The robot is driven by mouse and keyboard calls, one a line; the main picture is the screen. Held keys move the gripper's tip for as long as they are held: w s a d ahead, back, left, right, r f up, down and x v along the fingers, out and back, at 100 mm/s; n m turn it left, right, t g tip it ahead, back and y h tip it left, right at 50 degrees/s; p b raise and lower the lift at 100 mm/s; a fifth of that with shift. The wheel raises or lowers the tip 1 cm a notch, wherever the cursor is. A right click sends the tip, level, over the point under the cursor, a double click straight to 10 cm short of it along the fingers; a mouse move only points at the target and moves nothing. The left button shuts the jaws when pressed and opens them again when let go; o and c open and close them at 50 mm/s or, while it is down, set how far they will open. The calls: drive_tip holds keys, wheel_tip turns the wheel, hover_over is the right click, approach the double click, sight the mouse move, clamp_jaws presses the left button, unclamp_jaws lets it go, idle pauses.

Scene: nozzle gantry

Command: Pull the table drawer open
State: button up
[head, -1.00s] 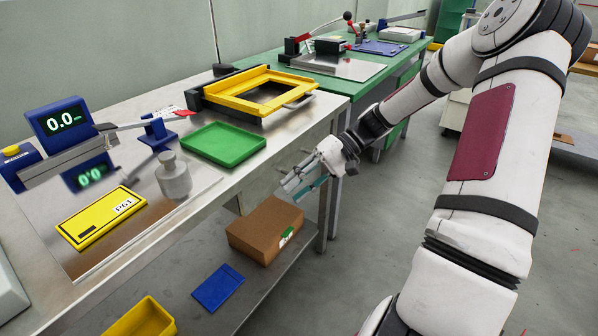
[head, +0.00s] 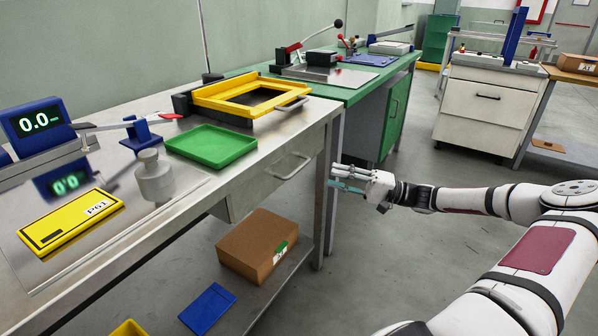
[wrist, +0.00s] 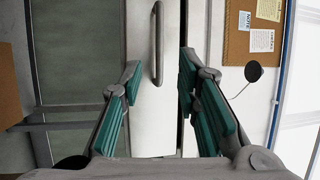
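The table drawer (head: 262,190) is a metal front under the steel tabletop near its right end, and it looks shut. Its bar handle (head: 290,166) is on the front. In the wrist view the drawer front (wrist: 150,115) is turned sideways, with the handle (wrist: 157,42) upright at the upper middle. My gripper (head: 333,177) is in front of the drawer, to the right of the handle and apart from it. In the wrist view my gripper (wrist: 158,85) is open and empty, with teal finger pads either side of the handle's line. The handle lies ahead, between the fingers in the picture.
A steel worktable (head: 335,120) carries a green tray (head: 212,145), a yellow frame (head: 250,92), a weight (head: 155,178) and a yellow block (head: 70,222). A cardboard box (head: 258,245) sits on the lower shelf. A green bench (head: 385,80) stands behind. The floor to the right is open.

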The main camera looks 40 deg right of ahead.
sight(299, 167)
drive_tip(key=b+x, duration=0.2)
drive_tip(key=x, duration=0.9)
clamp_jaws()
